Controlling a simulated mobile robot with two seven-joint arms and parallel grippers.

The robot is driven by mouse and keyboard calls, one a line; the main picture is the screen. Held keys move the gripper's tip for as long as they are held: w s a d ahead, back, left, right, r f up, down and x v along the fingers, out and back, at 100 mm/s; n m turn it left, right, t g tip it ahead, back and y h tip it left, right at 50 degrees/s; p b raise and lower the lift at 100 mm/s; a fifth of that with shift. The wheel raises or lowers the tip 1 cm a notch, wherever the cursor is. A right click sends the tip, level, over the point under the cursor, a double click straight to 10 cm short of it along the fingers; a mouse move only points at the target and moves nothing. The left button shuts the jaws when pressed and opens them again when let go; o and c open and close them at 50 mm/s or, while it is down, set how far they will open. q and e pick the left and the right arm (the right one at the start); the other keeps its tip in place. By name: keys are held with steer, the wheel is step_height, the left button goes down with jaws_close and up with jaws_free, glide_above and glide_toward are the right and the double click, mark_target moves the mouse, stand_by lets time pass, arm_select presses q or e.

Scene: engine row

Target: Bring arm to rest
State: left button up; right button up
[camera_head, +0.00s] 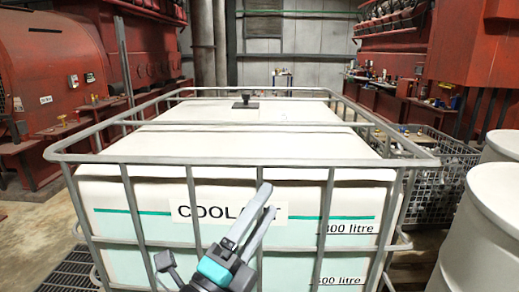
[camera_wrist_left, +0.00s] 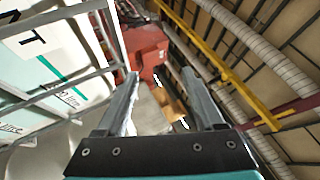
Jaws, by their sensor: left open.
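My left gripper (camera_head: 268,199) is in the lower middle of the head view, its two grey fingers pointing up and slightly right. It is open, with a narrow gap between the fingers and nothing held. It stands in front of the caged white coolant tank (camera_head: 250,145) and covers part of the tank's label. Whether it touches the cage bars I cannot tell. In the left wrist view the gripper's fingers (camera_wrist_left: 160,80) are spread apart, with only distant background between them. My right gripper is not in view.
White drums (camera_head: 480,220) stand close at the right. A wire mesh crate (camera_head: 445,175) is behind them. Red engines line both sides, one at the left (camera_head: 50,75). A floor grating (camera_head: 72,272) lies at lower left, with bare floor beside it.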

arm_select(q)
steer(key=s+a+f+n+g+y, duration=0.1)
steer(key=a+f+n+g+y, duration=0.2)
steer(key=a+f+n+y, duration=0.5)
steer(key=s+a+f+n+g+y, duration=0.1)
steer(key=a+f+n+g+y, duration=0.1)
steer(key=a+f+n+y, duration=0.65)
steer(key=s+f+n+g+h, duration=0.3)
steer(key=s+f+n+g, duration=0.65)
steer(key=s+f, duration=0.8)
steer(key=s+f+m+g, duration=0.2)
steer(key=s+f, duration=0.1)
steer(key=f, duration=1.8)
steer(key=s+a+f+g, duration=0.1)
steer(key=s+a+f, duration=0.1)
steer(key=s+f, duration=1.1)
steer(key=shift+s+a, duration=0.35)
steer(key=shift+s, duration=0.9)
steer(key=shift+g, duration=0.25)
